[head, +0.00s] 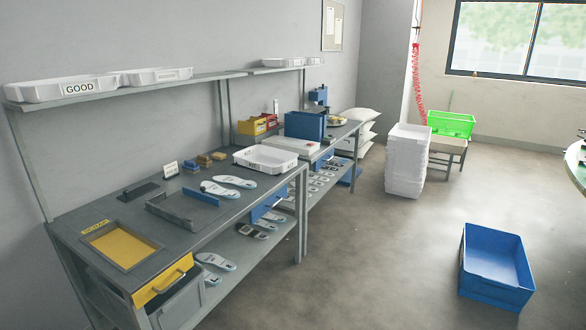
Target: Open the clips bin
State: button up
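No bin shows a label that I can read as clips. A yellow bin (251,126) and a red bin (271,121) stand side by side at the back of the far bench; the small marks on them are too small to read. A blue box (305,125) stands to their right, and whether it has a lid I cannot tell. A yellow drawer front (163,281) with a handle is at the near bench's front, below the scrap opening (121,246). A blue drawer (268,204) sits under the bench further back. My gripper is not in view.
A white tray (265,160) and grey-white insoles (228,189) lie on the bench. A blue crate (496,266) stands on the floor at right. Stacked white crates (405,160) and a green crate (451,124) on a stand are further back. The floor between is clear.

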aim_at(254, 126)
jog(key=i+l+z, duration=0.15)
jog(key=i, duration=0.65)
jog(key=i+j+z, duration=0.1)
jog(key=i, duration=0.7)
jog(key=i+z, duration=0.15)
jog(key=i, duration=0.65)
jog(key=i+j+z, duration=0.15)
jog(key=i, duration=0.65)
jog(key=i+j+u, duration=0.1)
jog(key=i+u, duration=0.35)
jog(key=i+l+u, duration=0.15)
jog(key=i+u, duration=0.3)
jog(key=i, duration=0.2)
jog(key=i+l+u, duration=0.3)
jog(key=i+u, duration=0.2)
jog(key=i, duration=0.05)
